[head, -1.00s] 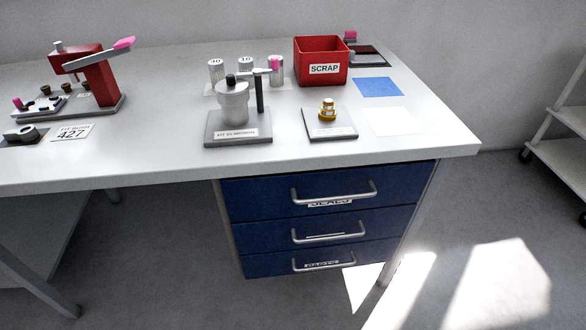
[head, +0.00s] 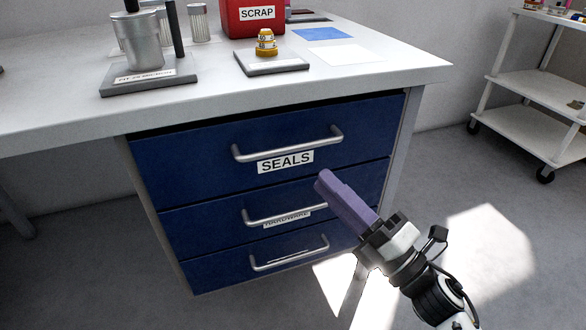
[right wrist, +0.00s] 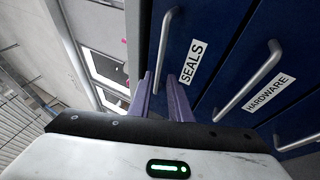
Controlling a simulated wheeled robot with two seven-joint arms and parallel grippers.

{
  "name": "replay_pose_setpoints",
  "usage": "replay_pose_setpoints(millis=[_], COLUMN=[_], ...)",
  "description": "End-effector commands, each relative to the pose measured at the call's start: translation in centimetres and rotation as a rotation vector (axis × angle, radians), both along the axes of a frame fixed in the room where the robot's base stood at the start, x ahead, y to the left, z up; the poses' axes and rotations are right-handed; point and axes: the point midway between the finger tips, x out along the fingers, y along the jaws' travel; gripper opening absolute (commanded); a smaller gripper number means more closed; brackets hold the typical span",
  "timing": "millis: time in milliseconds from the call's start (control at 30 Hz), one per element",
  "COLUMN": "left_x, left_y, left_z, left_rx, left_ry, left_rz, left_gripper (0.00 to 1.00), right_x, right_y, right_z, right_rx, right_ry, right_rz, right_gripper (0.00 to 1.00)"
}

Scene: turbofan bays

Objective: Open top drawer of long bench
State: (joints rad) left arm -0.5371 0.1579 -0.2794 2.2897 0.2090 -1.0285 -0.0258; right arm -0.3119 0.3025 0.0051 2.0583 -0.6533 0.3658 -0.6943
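The long bench (head: 400,75) has a stack of blue drawers under its right end. The top drawer (head: 200,158), labelled SEALS, looks shut and has a grey bar handle (head: 290,144). My right gripper (head: 325,182) is in front of the drawers, below and right of that handle and apart from it. In the right wrist view its two purple fingers (right wrist: 160,88) stand apart with nothing between them. The top handle (right wrist: 165,45) shows ahead of the fingertips there. My left gripper is in neither current view.
The HARDWARE drawer (head: 190,230) and a bottom drawer (head: 215,270) look shut below. A red SCRAP bin (head: 252,22), a brass part (head: 266,43) and a metal canister (head: 138,42) stand on the bench. A white shelf cart (head: 530,135) is at right. Floor before the drawers is clear.

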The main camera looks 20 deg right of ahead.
Motion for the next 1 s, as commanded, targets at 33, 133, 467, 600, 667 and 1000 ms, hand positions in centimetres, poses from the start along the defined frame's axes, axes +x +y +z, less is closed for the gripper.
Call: replay_pose_setpoints(millis=[33, 133, 467, 600, 667, 1000], left_x=[0.0, 0.0, 0.1, 0.1, 0.1, 0.1], left_y=[0.0, -0.1, -0.1, -0.1, -0.1, -0.1], left_z=[-0.1, 0.1, 0.1, 0.2, 0.2, 0.2], left_rx=[-0.001, -0.001, -0.006, -0.008, -0.008, -0.009], left_ry=[0.000, 0.000, -0.004, -0.006, -0.006, -0.007], left_rz=[-0.002, -0.002, -0.001, 0.000, 0.000, -0.001], left_gripper=[0.31, 0.31, 0.31, 0.31, 0.31, 0.31], right_x=[0.3, 1.3, 6.2, 7.7, 8.0, 8.5], right_y=[0.2, 0.7, 3.1, 3.8, 4.0, 4.2], right_z=[0.2, 0.8, 2.9, 3.4, 3.5, 3.6], right_rx=[-0.010, -0.011, -0.008, -0.006, -0.005, -0.005], right_ry=[-0.010, -0.012, -0.010, -0.007, -0.005, -0.004], right_rz=[0.002, 0.003, 0.002, 0.002, 0.001, 0.001], right_gripper=[0.18, 0.18, 0.18, 0.18, 0.18, 0.18])
